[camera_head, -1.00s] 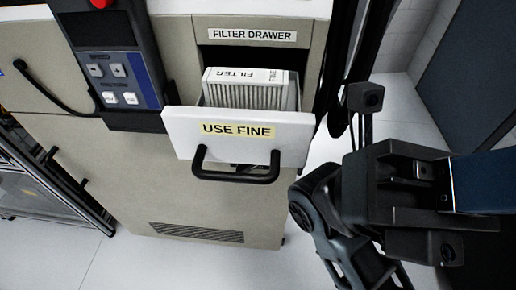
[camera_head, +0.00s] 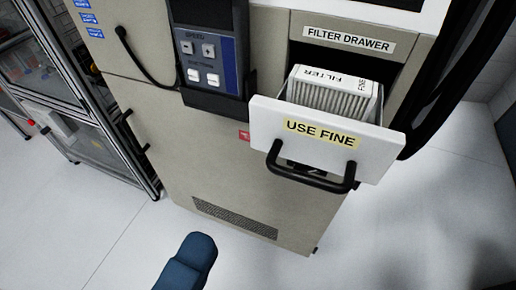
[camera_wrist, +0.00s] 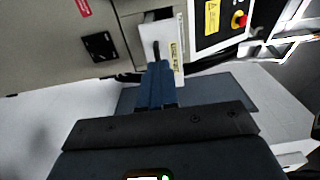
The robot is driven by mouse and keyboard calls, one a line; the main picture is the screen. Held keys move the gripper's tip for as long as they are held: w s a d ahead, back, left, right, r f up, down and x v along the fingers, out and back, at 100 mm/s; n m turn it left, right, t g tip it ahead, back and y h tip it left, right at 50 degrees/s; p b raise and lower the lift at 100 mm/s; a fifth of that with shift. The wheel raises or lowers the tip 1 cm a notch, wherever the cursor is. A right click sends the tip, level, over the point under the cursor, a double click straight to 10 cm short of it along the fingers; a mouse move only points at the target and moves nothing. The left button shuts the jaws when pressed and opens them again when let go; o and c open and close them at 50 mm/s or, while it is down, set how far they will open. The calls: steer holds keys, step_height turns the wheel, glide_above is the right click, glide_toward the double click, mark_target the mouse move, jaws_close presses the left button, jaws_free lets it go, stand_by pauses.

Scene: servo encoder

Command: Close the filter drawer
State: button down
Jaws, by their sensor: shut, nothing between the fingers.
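The filter drawer (camera_head: 376,160) stands pulled out of the beige machine, with a white front, a yellow "USE FINE" label and a black handle (camera_head: 312,181). A white pleated filter (camera_head: 333,95) sits inside it. In the wrist view the drawer front (camera_wrist: 179,40) is seen side-on, beyond my fingers. My gripper (camera_wrist: 155,66) is shut and empty, its blue fingers pointing toward the drawer. In the head view a blue rounded part of mine shows at the bottom, well apart from the handle. The handle is clear of any gripper there.
A control panel (camera_head: 208,58) with buttons hangs left of the drawer, with a black cable beside it. A metal-framed cabinet (camera_head: 78,125) stands at the left. The pale floor (camera_head: 400,235) in front of the machine is open. A red button (camera_wrist: 239,19) shows in the wrist view.

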mark_target(262, 132)
steer(key=p+x, duration=0.1)
steer(key=x, duration=1.2)
steer(key=shift+w+f, duration=0.1)
steer(key=shift+w, duration=0.35)
steer(key=shift+w+d+p, duration=0.15)
steer(key=shift+w+p, duration=0.2)
steer(key=shift+w, duration=0.1)
steer(key=p+x, duration=0.7)
steer(key=x, duration=0.8)
steer(key=shift+w, duration=0.2)
steer(key=shift+r, duration=0.25)
steer(key=shift+p, duration=0.3)
